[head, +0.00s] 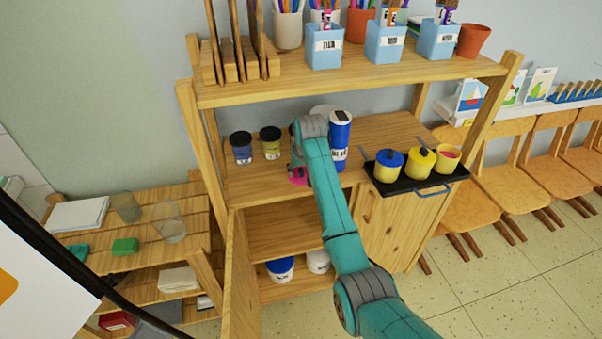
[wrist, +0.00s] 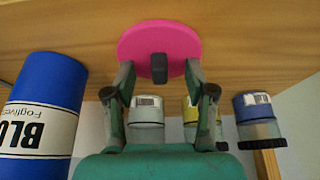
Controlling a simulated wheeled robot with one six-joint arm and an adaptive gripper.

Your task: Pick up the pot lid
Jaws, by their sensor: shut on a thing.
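The pot lid is a bright pink round disc (wrist: 185,38) with a dark knob (wrist: 159,68), in the wrist view. My gripper (wrist: 159,72) has a finger on each side of the knob, its tips overlapping the disc, and is shut on the lid. In the head view my gripper (head: 298,164) is over the cabinet's wooden top, with a pink part of the lid (head: 298,177) showing below it. My arm hides much there. I cannot tell whether the lid touches the wood.
A tall blue bottle (head: 340,142) stands close right of my gripper. A blue jar (head: 241,149) and a yellow jar (head: 270,143) stand left. A black tray (head: 402,188) with blue and yellow pots is at right. An upper shelf (head: 350,83) overhangs behind. A cabinet door (head: 238,270) hangs open.

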